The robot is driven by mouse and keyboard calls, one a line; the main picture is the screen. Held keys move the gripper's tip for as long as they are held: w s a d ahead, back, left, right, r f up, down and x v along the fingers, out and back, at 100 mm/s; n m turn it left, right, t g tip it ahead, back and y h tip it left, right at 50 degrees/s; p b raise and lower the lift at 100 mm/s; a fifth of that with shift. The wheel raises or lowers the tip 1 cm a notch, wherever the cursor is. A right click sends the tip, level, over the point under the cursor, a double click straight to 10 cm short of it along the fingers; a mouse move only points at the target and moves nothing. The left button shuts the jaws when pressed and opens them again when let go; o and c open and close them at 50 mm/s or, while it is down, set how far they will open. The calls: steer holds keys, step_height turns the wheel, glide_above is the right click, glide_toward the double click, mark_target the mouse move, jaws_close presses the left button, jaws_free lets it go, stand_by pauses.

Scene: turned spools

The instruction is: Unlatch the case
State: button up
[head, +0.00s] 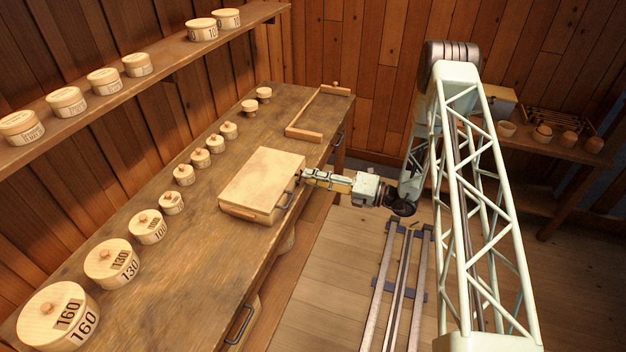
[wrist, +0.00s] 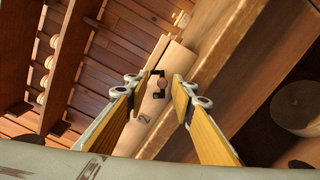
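The case (head: 262,180) is a flat, closed, pale wooden box lying on the bench near its front edge. In the wrist view the case (wrist: 142,122) shows as a pale strip running between my fingers. My gripper (head: 302,175) is at the right side of the case in the head view. In the wrist view my gripper (wrist: 157,89) is open, one finger on either side of the latch, with nothing held. I cannot tell whether the fingertips touch the case.
The bench (head: 185,245) carries a row of lidded round boxes (head: 112,262) and small knobbed pieces behind the case. A wooden frame (head: 305,133) lies at its far end. A wall shelf (head: 165,68) holds more round boxes. Bare bench lies left of the case.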

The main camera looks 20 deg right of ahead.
steer(key=shift+s+a+r+n+b, duration=0.25)
steer(key=shift+r+n+b, duration=0.1)
steer(key=shift+n, duration=1.3)
steer(key=shift+s+a+r+n+b, duration=0.1)
steer(key=shift+s+r+n+b, duration=0.25)
steer(key=shift+n, duration=1.25)
steer(key=shift+s+a+r+n+b, duration=0.2)
steer(key=shift+r+n+b, duration=0.15)
steer(key=shift+n, duration=1.3)
steer(key=v, duration=1.3)
steer(key=s+a+r+n+g+b, duration=0.1)
steer(key=s+a+r+n+g, duration=0.3)
steer(key=r, duration=0.5)
steer(key=s+a+r+n+g+b, duration=0.2)
steer(key=s+a+r+n+g, duration=0.3)
steer(key=s+a+r+n, duration=0.2)
steer(key=shift+s+a+r+n+g+h, duration=0.3)
steer(key=shift+s+a+r, duration=0.65)
steer(key=shift+a, duration=1.1)
